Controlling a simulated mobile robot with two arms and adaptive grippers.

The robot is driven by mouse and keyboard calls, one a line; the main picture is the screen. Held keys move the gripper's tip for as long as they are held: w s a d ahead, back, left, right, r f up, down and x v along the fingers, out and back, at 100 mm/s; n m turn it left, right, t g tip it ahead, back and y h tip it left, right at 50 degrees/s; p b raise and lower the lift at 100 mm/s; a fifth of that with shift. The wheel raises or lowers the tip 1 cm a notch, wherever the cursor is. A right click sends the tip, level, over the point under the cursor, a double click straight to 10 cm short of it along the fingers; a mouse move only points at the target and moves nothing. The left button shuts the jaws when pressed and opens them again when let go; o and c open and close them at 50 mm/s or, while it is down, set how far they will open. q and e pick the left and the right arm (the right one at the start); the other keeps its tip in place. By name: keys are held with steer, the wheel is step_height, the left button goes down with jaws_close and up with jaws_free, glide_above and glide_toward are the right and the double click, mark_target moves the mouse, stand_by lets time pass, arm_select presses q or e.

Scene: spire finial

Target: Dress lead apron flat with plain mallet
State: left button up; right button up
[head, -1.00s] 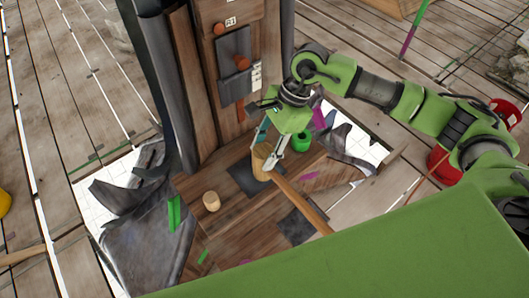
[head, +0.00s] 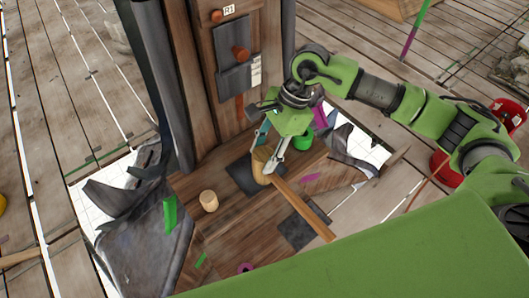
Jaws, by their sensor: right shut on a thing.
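My right gripper (head: 270,160) is shut on the wooden mallet. The mallet's round head (head: 261,168) is at the fingertips, and its long handle (head: 305,209) runs to the lower right. The head is over or beside a dark flat patch (head: 239,180) on the boards; I cannot tell whether they touch. Grey crumpled sheet, which looks like the lead apron, spreads at the left (head: 145,245), with bent, raised edges. More bent grey sheet (head: 345,150) rises behind the gripper at the right. My left gripper is not in view.
A wooden post (head: 205,90) with pegs and a grey plate stands behind the work. A small wooden cylinder (head: 209,201), a green tub (head: 303,140) and another dark patch (head: 300,230) are near the mallet. A red bucket (head: 438,162) stands at right.

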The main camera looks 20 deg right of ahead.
arm_select(q)
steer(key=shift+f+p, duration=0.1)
steer(key=shift+p, duration=0.25)
arm_select(e)
steer(key=shift+c, duration=0.6)
arm_select(q)
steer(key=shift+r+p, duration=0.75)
steer(key=shift+p, duration=0.05)
arm_select(e)
steer(key=shift+r, duration=2.1)
